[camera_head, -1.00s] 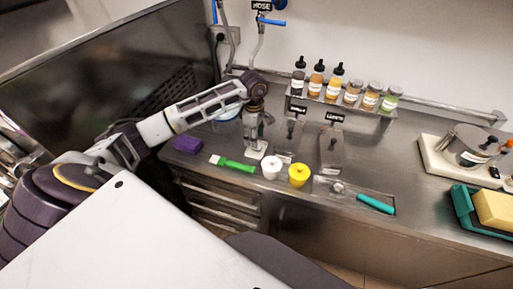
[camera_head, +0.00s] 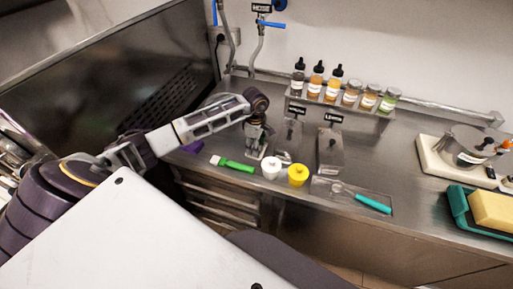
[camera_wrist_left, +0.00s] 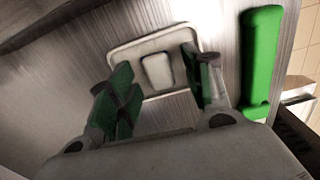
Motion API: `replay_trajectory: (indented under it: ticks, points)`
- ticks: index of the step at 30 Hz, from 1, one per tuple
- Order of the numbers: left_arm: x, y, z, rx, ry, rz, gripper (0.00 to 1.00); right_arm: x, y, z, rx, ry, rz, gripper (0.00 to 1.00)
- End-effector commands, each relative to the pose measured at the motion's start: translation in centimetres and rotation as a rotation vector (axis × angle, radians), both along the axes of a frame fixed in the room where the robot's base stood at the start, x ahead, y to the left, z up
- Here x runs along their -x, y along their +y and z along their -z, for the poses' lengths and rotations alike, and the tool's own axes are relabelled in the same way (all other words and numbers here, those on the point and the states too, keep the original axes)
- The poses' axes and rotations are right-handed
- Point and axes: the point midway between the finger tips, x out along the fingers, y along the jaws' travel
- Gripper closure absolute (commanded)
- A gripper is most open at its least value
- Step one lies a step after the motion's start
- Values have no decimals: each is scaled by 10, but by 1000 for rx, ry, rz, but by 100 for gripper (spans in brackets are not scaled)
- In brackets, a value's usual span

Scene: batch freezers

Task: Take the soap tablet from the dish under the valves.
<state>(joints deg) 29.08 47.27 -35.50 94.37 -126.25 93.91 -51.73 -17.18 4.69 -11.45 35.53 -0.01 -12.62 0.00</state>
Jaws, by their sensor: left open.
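The soap tablet (camera_wrist_left: 157,70) is a small pale block lying in the middle of a pale, rounded rectangular dish (camera_wrist_left: 126,51) in the left wrist view. My left gripper (camera_wrist_left: 157,65) is open, with its green-padded fingers on either side of the tablet. I cannot tell whether they touch it. In the head view my left gripper (camera_head: 256,149) points down at the counter below the wall valves (camera_head: 270,22). The tablet is hidden there by the gripper. My right gripper is not in view.
A green-handled tool (camera_head: 233,164) lies close by; its handle (camera_wrist_left: 261,60) shows beside the dish. White (camera_head: 270,168) and yellow (camera_head: 298,175) cups stand just right. A bottle rack (camera_head: 345,108) stands behind.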

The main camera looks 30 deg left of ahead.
Motion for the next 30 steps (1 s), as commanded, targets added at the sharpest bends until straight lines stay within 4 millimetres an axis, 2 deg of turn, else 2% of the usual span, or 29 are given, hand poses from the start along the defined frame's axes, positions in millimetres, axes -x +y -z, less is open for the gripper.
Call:
replay_trajectory:
  ticks: [11,21,30]
  points:
    - [0,0,0,0,0,0,50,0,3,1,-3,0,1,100]
    - [0,0,0,0,0,0,92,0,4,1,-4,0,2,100]
    - [0,0,-1,0,-1,0,92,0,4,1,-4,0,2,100]
